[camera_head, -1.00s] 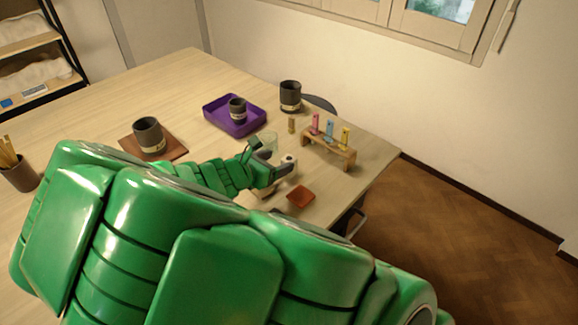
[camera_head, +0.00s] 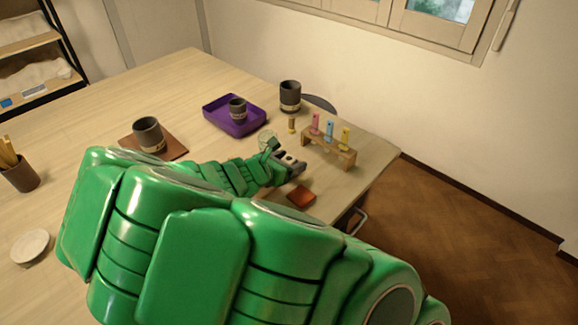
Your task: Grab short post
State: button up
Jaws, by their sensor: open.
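A small tan-brown upright post (camera_head: 291,125) stands on the table, just left of a wooden rack (camera_head: 322,147). It is the likeliest short post, though it is small in the picture. The rack holds a pink (camera_head: 315,122), a blue (camera_head: 329,129) and a yellow (camera_head: 345,136) upright piece. My gripper (camera_head: 288,153) is open, in front of the tan post and left of the rack, apart from both. Its fingers look empty.
A dark cup (camera_head: 290,96) stands behind the post. A purple tray (camera_head: 217,116) with a smaller dark cup (camera_head: 237,108) is to the left. A red-brown dish (camera_head: 301,197) lies in front of my gripper. Another dark cup (camera_head: 149,134) stands on a brown mat (camera_head: 178,148).

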jog(key=shift+x, duration=1.3)
jog(key=c, duration=1.1)
jog(key=shift+r, duration=0.1)
